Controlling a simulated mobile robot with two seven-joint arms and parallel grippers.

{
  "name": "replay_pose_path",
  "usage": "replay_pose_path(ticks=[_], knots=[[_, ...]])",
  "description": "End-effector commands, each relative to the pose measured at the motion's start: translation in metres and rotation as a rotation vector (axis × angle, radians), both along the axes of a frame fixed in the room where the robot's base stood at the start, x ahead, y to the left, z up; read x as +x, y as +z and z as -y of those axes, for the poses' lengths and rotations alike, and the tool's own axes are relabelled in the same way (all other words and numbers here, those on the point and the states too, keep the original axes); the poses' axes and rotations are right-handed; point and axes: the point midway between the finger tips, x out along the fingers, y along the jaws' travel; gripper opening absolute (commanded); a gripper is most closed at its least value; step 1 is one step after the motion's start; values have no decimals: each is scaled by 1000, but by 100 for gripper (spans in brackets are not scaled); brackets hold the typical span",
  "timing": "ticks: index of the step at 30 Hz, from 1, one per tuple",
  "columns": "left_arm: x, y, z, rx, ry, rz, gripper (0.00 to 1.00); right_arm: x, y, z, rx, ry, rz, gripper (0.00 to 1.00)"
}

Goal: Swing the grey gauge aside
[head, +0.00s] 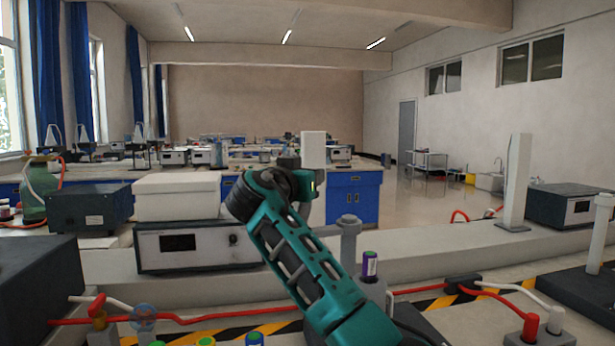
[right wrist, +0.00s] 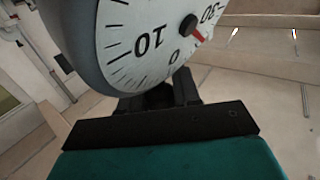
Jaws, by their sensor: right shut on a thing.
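The grey gauge (right wrist: 155,35) fills the top of the right wrist view. It has a grey rim and a white dial with black marks, numbers and a red pointer. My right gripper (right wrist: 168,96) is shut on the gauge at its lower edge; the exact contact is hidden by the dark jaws. In the head view my teal right arm reaches up from the bottom, and its dark wrist end hides most of what it holds. I cannot make out the dial there. My left gripper is not in view.
A white box (head: 178,195) sits on an instrument (head: 198,245) at left. Red hoses (head: 215,319) cross the striped bench front. A tall white block (head: 516,180) stands at right.

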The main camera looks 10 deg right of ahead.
Motion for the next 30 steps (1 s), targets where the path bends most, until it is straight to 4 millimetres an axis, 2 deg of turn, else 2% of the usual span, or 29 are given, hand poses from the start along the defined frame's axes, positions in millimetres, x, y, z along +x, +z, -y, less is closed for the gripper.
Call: replay_pose_path(ticks=[4,5,11,22,26,30], knots=[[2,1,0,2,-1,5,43,0,3,0,-2,3,4,0],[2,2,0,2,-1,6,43,0,3,0,-2,3,4,34],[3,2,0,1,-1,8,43,0,2,0,-1,2,3,53],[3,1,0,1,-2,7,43,-6,1,-5,0,4,1,54],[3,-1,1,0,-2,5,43,-21,0,-17,2,5,3,54],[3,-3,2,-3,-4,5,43,-47,0,-37,2,7,3,54]])
